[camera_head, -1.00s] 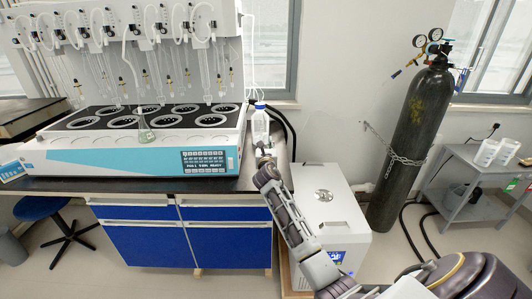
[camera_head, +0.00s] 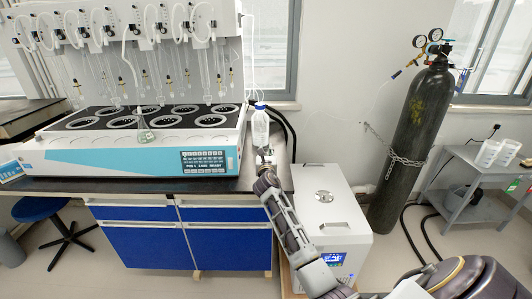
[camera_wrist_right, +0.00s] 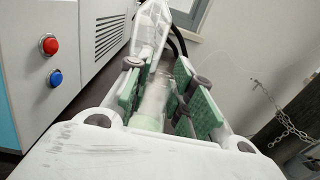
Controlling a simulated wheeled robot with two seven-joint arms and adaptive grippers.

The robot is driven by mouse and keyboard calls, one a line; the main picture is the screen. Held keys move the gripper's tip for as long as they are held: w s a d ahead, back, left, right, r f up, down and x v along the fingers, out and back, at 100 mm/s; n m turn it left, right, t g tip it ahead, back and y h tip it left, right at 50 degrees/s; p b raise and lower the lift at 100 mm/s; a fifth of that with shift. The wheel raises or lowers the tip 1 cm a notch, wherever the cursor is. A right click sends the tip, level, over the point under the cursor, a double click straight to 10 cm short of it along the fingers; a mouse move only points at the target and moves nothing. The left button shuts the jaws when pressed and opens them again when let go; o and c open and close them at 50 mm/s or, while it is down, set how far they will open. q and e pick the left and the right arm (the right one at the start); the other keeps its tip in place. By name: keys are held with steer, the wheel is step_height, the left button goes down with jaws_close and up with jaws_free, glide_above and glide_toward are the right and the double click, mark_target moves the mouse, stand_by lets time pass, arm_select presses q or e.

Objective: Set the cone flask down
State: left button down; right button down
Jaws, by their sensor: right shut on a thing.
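My right gripper (camera_head: 265,157) is at the right end of the black bench top, in front of a blue-capped bottle. In the right wrist view its green-padded fingers (camera_wrist_right: 160,98) are shut on a clear glass vessel (camera_wrist_right: 153,100), apparently the cone flask, with a pale green tint at its lower part. In the head view the held flask is mostly hidden by the gripper, so I cannot tell whether it touches the bench. My left gripper is not in view.
The multi distiller (camera_head: 120,157) fills the bench on the left, close to my gripper. The capped bottle (camera_head: 260,126) stands just behind the gripper. A white box unit (camera_head: 325,205) is right of the bench (camera_head: 262,183). A chained gas cylinder (camera_head: 410,145) stands farther right.

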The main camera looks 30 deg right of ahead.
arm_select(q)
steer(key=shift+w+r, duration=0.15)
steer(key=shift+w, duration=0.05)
arm_select(e)
steer(key=c, duration=1.2)
jaws_free()
steer(key=shift+f, duration=0.1)
steer(key=shift+c, duration=0.2)
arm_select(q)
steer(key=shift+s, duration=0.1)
arm_select(e)
steer(key=shift+s, duration=0.1)
steer(key=shift+v, duration=0.8)
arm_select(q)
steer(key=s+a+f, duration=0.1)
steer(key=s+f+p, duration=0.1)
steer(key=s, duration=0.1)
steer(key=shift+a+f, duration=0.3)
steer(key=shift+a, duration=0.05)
arm_select(e)
steer(key=v, duration=1)
steer(key=shift+a, duration=0.2)
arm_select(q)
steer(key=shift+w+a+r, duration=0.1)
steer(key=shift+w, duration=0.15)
